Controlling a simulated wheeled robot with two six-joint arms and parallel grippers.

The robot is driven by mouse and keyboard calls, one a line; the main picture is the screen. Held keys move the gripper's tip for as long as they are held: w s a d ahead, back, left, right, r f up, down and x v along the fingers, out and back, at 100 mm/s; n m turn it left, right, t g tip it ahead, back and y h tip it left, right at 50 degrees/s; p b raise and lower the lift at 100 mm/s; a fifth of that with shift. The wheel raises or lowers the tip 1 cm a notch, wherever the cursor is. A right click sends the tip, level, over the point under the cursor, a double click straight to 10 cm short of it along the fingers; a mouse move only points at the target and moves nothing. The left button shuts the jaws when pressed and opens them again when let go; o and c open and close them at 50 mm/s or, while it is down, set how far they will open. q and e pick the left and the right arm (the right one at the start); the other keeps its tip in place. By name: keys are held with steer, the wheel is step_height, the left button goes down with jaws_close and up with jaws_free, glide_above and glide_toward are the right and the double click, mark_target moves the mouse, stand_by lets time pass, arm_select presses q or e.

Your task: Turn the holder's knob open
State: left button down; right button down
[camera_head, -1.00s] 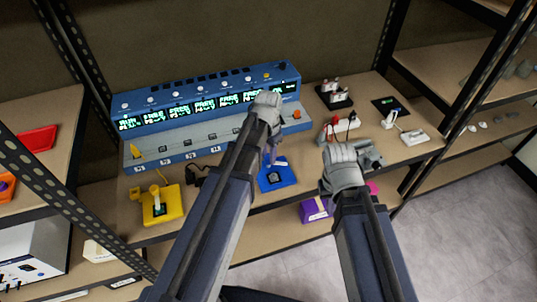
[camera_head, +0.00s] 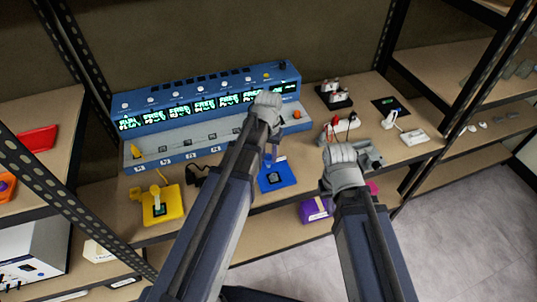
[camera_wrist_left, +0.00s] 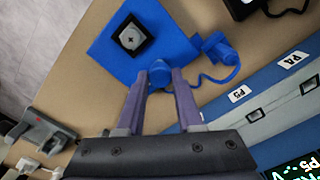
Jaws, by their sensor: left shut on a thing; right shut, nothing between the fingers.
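The blue holder (camera_head: 280,182) is a flat blue plate with a dark square socket, lying near the front edge of the bench. It also shows in the left wrist view (camera_wrist_left: 110,58). My left gripper (camera_wrist_left: 158,78) is shut on a rounded blue knob (camera_wrist_left: 160,70) at the plate's edge. In the head view my left gripper (camera_head: 270,160) is partly hidden by its own wrist. A blue cabled piece (camera_wrist_left: 218,48) is beside the knob. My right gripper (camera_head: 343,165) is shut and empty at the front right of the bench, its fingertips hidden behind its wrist.
A long blue unit (camera_head: 200,95) with lit displays stands behind the holder. A yellow holder (camera_head: 163,203) is to the left, a grey device (camera_head: 370,153) to the right.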

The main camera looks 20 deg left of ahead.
mark_target(269, 157)
arm_select(q)
steer(key=c, duration=0.6)
jaws_free()
steer(key=shift+o, duration=0.2)
step_height(269, 157, up, 8)
steer(key=p, duration=0.8)
steer(key=shift+f, duration=0.1)
